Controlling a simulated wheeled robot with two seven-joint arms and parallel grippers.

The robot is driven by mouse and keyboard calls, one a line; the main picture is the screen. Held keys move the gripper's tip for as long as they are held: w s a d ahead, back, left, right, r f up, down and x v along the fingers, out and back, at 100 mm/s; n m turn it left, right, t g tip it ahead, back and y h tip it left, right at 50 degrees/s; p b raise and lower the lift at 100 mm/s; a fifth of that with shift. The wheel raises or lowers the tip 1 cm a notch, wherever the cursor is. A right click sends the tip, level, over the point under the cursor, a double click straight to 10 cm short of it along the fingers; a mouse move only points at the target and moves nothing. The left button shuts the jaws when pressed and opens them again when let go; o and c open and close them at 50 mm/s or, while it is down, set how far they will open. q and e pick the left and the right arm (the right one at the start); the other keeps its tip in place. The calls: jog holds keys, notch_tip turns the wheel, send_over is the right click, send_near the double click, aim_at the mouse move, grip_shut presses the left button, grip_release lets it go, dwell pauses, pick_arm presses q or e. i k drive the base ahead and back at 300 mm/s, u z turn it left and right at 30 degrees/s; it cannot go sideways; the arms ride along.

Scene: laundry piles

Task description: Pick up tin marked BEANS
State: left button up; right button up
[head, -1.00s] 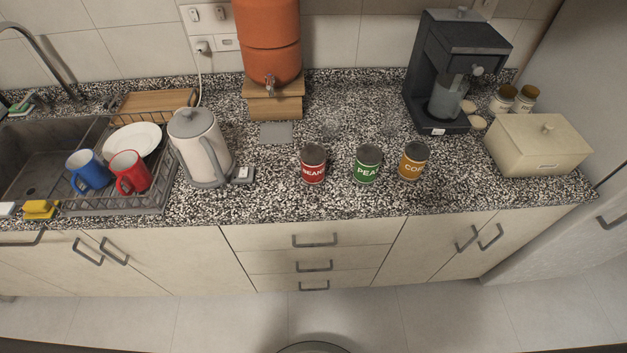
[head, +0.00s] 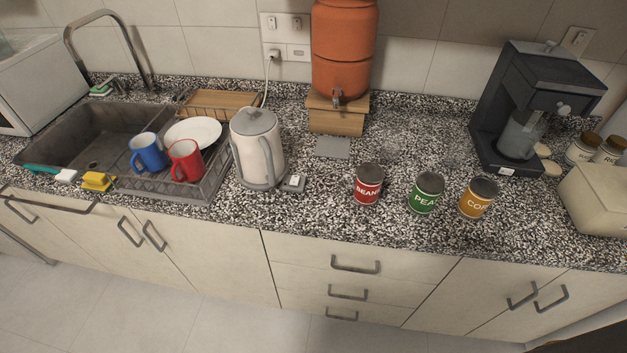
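The tin marked BEANS (head: 368,186) is red with a dark top. It stands upright on the speckled counter (head: 315,215), the leftmost of three tins. Beside it to the right, apart from it, stands a green tin (head: 425,195) whose label reads "PEA", partly cut off by its curve. An orange-yellow tin (head: 478,198) reading "CO" stands further right. Neither of my grippers shows in the head view.
A white kettle (head: 257,150) stands left of the tins, with a dish rack (head: 205,185), mugs and sink beyond. An orange water dispenser (head: 343,50) on a wooden stand is behind. Counter in front of the tins is clear.

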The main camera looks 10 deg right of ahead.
aim_at(370, 175)
jog(key=u, duration=2.35)
jog(key=k, duration=2.55)
jog(key=z, duration=2.4)
